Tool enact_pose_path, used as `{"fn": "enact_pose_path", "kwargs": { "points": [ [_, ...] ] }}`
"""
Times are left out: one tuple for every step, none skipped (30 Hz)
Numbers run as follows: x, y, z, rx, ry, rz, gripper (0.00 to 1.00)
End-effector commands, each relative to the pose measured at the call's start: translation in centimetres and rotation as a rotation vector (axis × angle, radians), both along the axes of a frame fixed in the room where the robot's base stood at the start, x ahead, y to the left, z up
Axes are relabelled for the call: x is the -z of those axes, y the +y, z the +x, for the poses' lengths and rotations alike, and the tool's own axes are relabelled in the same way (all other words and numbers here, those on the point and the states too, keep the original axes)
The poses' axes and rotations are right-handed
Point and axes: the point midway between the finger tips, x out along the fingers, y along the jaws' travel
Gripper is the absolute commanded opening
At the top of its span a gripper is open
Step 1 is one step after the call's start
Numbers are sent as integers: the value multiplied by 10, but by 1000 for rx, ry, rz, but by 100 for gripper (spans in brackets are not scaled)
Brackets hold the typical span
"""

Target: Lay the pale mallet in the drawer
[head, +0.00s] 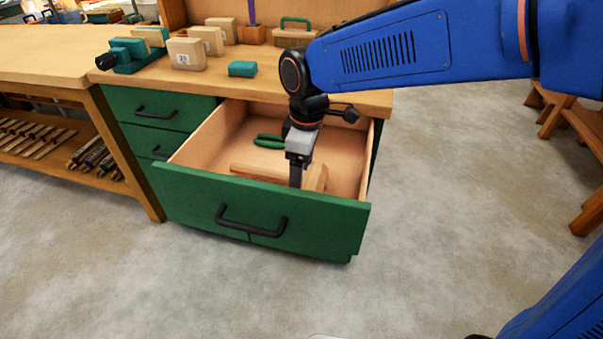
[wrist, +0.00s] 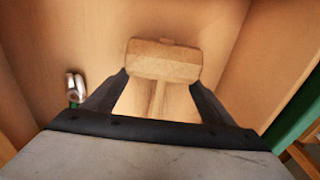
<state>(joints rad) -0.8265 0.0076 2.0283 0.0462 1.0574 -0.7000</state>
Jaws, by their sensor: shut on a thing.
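The pale wooden mallet (head: 252,173) is inside the open drawer (head: 262,208); its handle points left and its head is partly hidden behind my gripper (head: 296,183). In the wrist view the mallet's blocky head (wrist: 163,62) lies across the space between the fingertips, with the handle running back below it. My gripper (wrist: 160,82) points down into the drawer and is shut on the mallet. I cannot tell whether the mallet touches the drawer floor.
A green-handled tool (head: 269,141) lies at the back of the drawer, and its end shows in the wrist view (wrist: 75,86). The drawer walls surround my gripper closely.

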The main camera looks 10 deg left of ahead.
Motion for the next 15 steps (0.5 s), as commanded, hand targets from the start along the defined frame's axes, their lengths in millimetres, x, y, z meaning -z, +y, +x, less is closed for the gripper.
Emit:
{"fn": "enact_pose_path", "kwargs": {
  "points": [
    [0, 0, 0, 0, 0, 0, 44],
    [1, 0, 0, 0, 0, 0, 44],
    [2, 0, 0, 0, 0, 0, 44],
    [2, 0, 0, 0, 0, 0, 44],
    [3, 0, 0, 0, 0, 0, 44],
    [3, 0, 0, 0, 0, 0, 44],
    [4, 0, 0, 0, 0, 0, 44],
    [4, 0, 0, 0, 0, 0, 44],
    [5, 0, 0, 0, 0, 0, 44],
    [4, 0, 0, 0, 0, 0, 85],
    [4, 0, 0, 0, 0, 0, 92],
    [4, 0, 0, 0, 0, 0, 100],
    [4, 0, 0, 0, 0, 0, 100],
    [5, 0, 0, 0, 0, 0, 100],
    [5, 0, 0, 0, 0, 0, 100]
  ]
}}
